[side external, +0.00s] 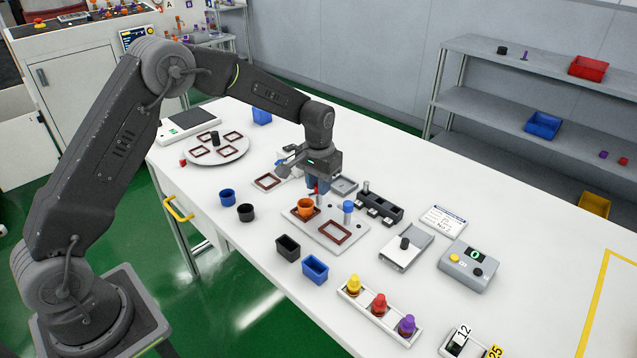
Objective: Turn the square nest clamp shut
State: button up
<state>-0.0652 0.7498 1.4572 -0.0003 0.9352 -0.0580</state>
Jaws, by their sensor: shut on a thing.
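A pale fixture plate (328,217) lies on the white table. It carries an orange cup (305,208) on its left part and a dark red square frame (333,233), apparently the square nest, on its right part. A post with a blue top (348,207) stands upright by the frame's far side. My gripper (318,187) points down just behind the orange cup, to the left of the blue-topped post. It is shut on a small red thing, mostly hidden between the fingers. I cannot tell whether that is a clamp knob, or how either clamp is turned.
A black block (380,207) and a grey tray (343,186) stand close behind the plate. A black bin (287,248) and a blue bin (315,269) sit in front. A rack of coloured bottles (379,309) is nearer.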

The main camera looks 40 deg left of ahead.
jog(key=shift+n, duration=2)
jog(key=o, duration=0.9)
notch_tip(320, 180, up, 14)
jog(key=shift+f, duration=0.1)
